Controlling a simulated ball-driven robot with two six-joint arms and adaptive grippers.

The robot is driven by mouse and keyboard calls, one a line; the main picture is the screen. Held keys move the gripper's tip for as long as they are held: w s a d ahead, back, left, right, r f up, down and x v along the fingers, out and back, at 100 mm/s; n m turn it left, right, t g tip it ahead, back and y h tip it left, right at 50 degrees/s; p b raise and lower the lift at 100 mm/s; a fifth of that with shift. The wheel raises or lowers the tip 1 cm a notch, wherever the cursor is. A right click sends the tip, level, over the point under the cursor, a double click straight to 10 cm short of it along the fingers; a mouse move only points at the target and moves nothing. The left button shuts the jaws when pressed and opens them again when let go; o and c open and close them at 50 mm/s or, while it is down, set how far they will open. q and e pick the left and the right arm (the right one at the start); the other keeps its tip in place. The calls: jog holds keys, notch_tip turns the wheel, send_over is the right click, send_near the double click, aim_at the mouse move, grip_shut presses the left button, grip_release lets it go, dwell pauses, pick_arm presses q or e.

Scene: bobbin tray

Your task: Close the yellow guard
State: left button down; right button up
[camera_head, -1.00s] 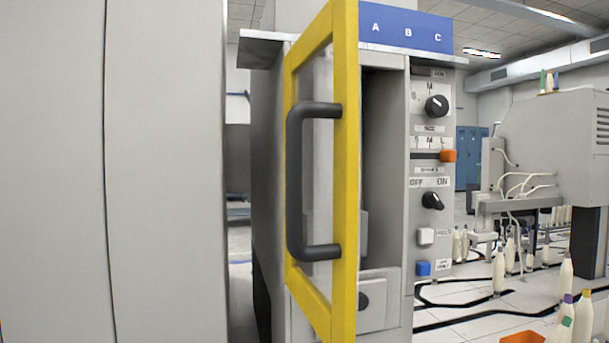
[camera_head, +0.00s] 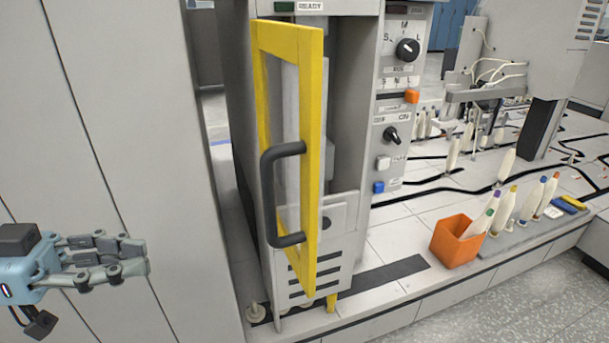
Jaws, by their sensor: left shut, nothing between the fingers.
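The yellow guard (camera_head: 312,160) is a framed door with a clear panel, standing swung open at the front of the grey machine cabinet (camera_head: 352,110). Its dark handle (camera_head: 267,196) is on the side facing left. The cabinet's opening shows behind the guard. My left gripper (camera_head: 142,257) is at the lower left, its fingers closed together and empty, pointing right. It is apart from the handle, well to its left. My right gripper is not in view.
A large grey panel (camera_head: 130,130) fills the left side. An orange bin (camera_head: 455,242) and several bobbins (camera_head: 505,208) stand at the right. A control panel (camera_head: 400,100) with knobs and buttons is right of the cabinet opening. Grey floor (camera_head: 540,300) is free at the lower right.

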pick_arm(q)
notch_tip(320, 180, up, 5)
jog(key=m+h, duration=0.1)
jog(key=p, duration=0.2)
send_near(266, 212)
jog(key=d, duration=0.2)
jog(key=w+d, duration=0.1)
jog(key=d, duration=0.3)
jog(key=shift+w+f, duration=0.4)
jog(key=shift+w+d+f, duration=0.1)
jog(key=shift+d, duration=0.4)
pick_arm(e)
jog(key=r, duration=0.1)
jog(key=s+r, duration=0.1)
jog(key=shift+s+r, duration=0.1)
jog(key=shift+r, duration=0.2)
